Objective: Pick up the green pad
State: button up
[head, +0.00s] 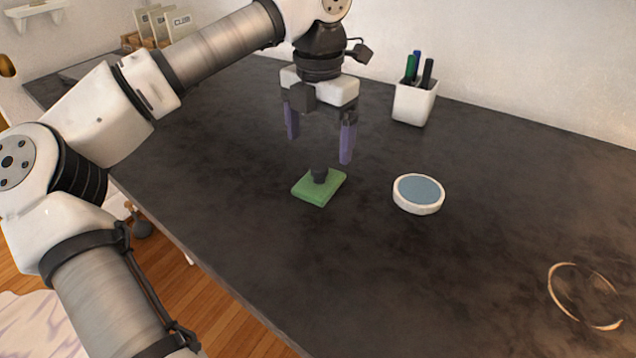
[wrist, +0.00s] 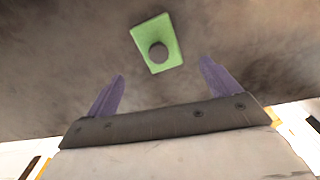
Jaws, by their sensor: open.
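The green pad (head: 308,191) lies flat on the dark table, with a black knob (head: 319,174) standing on its top. In the wrist view the green pad (wrist: 143,36) shows beyond the fingertips, roughly centred between them, with the knob (wrist: 158,52) facing the camera. My gripper (head: 319,150) points down above the table near the pad, its two purple fingers spread apart. In the wrist view my gripper (wrist: 162,67) has nothing between its fingers. The pad is clear of both fingers.
A white round dish with a blue-grey top (head: 419,192) sits right of the pad. A white cup (head: 414,103) with several pens stands behind. A thin ring (head: 586,296) is at the right. The dark table (head: 260,255) is bare in front of the pad.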

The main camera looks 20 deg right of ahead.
aim_at(320, 166)
jog(key=f, duration=0.7)
jog(key=shift+w+d+f, duration=0.2)
jog(key=shift+f, duration=0.1)
jog(key=c, duration=1.1)
jog(key=shift+r, duration=0.15)
notch_tip(320, 166, up, 20)
jog(key=shift+f+p, duration=0.1)
jog(key=shift+p, duration=0.95)
jog(key=o, duration=0.5)
jog(key=shift+c, duration=0.2)
jog(key=c, duration=0.4)
jog(key=shift+o, duration=0.2)
jog(key=shift+d, duration=0.1)
